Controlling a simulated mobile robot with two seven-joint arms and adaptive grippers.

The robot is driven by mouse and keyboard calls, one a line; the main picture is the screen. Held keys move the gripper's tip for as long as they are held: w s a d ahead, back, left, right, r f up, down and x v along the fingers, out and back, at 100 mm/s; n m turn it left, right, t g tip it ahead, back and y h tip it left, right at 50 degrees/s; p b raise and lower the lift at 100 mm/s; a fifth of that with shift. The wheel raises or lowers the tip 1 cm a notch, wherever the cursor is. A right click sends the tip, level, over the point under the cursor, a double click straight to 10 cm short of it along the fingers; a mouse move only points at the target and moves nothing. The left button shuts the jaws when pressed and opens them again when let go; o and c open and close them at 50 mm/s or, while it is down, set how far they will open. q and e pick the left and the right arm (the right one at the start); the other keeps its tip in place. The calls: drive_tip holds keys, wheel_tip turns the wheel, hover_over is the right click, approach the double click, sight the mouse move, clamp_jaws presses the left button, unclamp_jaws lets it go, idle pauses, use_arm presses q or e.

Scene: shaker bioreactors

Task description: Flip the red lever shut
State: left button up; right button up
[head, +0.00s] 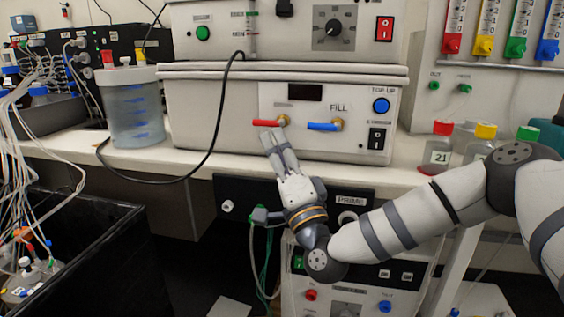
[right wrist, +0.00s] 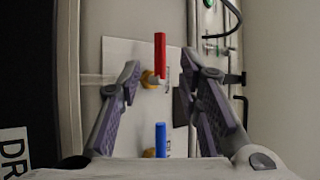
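The red lever (head: 265,122) sits on a brass valve (head: 283,121) on the white front panel of the pump unit. It points left, roughly horizontal. My right gripper (head: 271,136) is just below and in front of it. In the right wrist view the red lever (right wrist: 160,55) lies between the two spread fingers of my right gripper (right wrist: 160,82), with gaps on both sides. I cannot tell how deep the lever sits between them. My left gripper is not in view.
A blue lever (head: 323,126) on its own brass valve is right of the red one, under the FILL label. A black cable (head: 215,130) hangs left of the panel. A clear container (head: 133,108) stands at left, and capped bottles (head: 437,150) stand at right on the bench.

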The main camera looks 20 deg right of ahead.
drive_tip(key=v, duration=0.6)
drive_tip(key=shift+r, duration=0.1)
